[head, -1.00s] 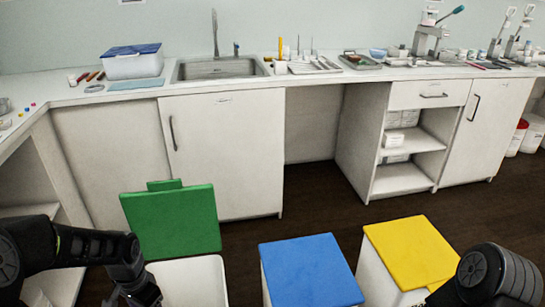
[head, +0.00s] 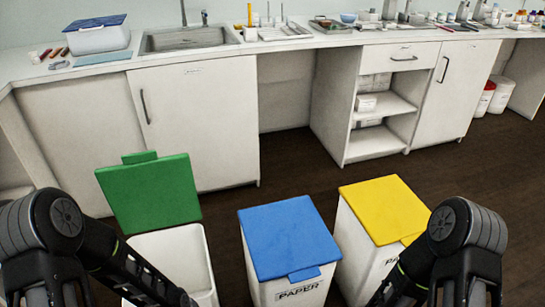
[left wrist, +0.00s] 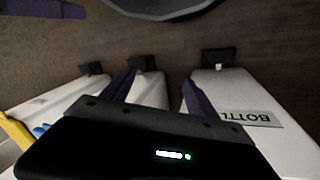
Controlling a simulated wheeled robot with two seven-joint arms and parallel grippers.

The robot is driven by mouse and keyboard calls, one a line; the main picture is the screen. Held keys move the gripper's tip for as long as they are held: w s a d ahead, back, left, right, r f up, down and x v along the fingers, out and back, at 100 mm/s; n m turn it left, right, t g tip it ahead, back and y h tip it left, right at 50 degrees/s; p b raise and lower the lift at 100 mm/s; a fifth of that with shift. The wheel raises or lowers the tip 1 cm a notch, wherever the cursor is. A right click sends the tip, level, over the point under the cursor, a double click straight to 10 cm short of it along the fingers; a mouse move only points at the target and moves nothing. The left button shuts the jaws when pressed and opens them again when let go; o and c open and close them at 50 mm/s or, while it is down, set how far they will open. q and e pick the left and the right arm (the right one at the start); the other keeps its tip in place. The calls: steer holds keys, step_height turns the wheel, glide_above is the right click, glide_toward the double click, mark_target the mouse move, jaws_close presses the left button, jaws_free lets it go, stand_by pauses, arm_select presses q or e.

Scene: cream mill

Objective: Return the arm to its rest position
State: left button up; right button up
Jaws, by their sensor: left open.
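My left arm comes in at the lower left of the head view, with its shoulder and forearm in sight. My left gripper (left wrist: 157,90) shows in the left wrist view, its two dark fingers apart with nothing between them. It is near the lower parts of white bins standing on the dark floor. One bin (left wrist: 225,95) there carries a label reading "BOTTL", seen upside down. My right arm shows at the lower right of the head view; its gripper is out of frame.
In the head view, a bin with a raised green lid (head: 150,192) stands open. Beside it are a closed blue-lidded paper bin (head: 288,238) and a closed yellow-lidded bin (head: 385,208). A counter (head: 215,62) with cabinets and a sink runs behind. Dark floor lies between.

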arm_select(q)
steer(key=s+d+f+n, duration=0.3)
steer(key=s+d+f, duration=0.1)
steer(key=s+d, duration=0.4)
steer(key=d+r+p+v, duration=0.1)
steer(key=d+p+v, duration=0.2)
steer(key=p+v, duration=1)
steer(key=shift+w+h, duration=0.3)
steer(key=shift+w, duration=0.05)
